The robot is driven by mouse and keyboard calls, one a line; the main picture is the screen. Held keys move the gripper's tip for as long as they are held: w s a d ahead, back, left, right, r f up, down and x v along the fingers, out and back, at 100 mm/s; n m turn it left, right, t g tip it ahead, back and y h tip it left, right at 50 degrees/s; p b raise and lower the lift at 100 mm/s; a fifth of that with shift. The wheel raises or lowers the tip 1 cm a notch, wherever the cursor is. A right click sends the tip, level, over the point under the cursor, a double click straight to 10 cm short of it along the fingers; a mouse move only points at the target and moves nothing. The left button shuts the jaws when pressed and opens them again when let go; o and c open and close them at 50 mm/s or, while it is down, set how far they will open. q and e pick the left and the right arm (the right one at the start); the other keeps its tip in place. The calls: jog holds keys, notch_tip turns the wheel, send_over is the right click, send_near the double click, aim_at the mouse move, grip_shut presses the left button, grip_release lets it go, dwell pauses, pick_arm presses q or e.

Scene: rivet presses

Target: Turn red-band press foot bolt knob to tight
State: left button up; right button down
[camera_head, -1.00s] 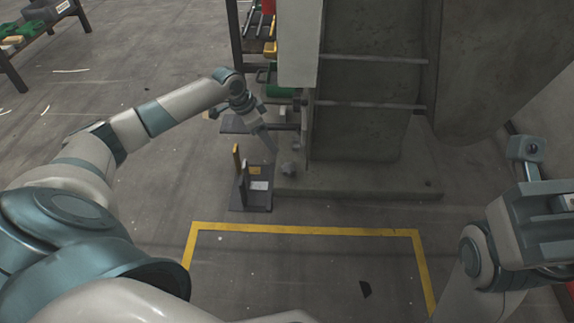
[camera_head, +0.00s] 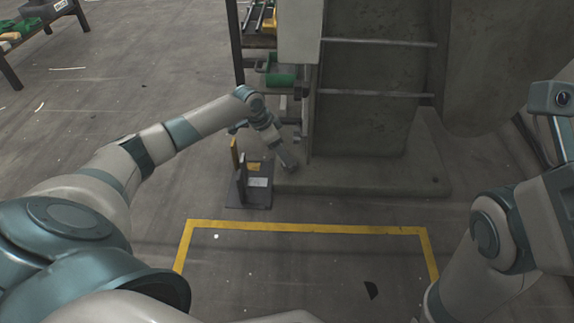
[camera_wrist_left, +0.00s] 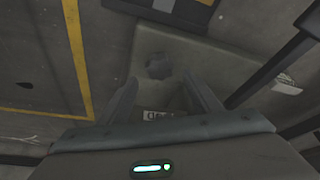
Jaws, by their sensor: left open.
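The bolt knob (camera_wrist_left: 158,66) is a small grey lobed knob on the grey press foot (camera_wrist_left: 200,58) in the left wrist view. My left gripper (camera_wrist_left: 165,92) is open, with one finger on each side below the knob in that picture. The knob looks ahead of the fingertips, not between them. In the head view my left gripper (camera_head: 284,158) reaches down to the front left corner of the press foot (camera_head: 370,178). It largely hides the knob there. No red band shows. My right arm shows at the right edge, but its fingers cannot be made out.
A dark stand with an upright plate and labels (camera_head: 252,190) is on the floor just left of the foot. The big grey press body (camera_head: 365,110) rises behind. Yellow floor tape (camera_head: 305,227) runs in front, with open floor inside it. A rack with green items (camera_head: 280,78) stands behind.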

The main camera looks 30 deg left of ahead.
pick_arm(q)
jog(key=shift+b+x, duration=1.35)
jog(key=shift+x, duration=1.35)
jog(key=shift+c, duration=0.2)
jog(key=c, duration=1)
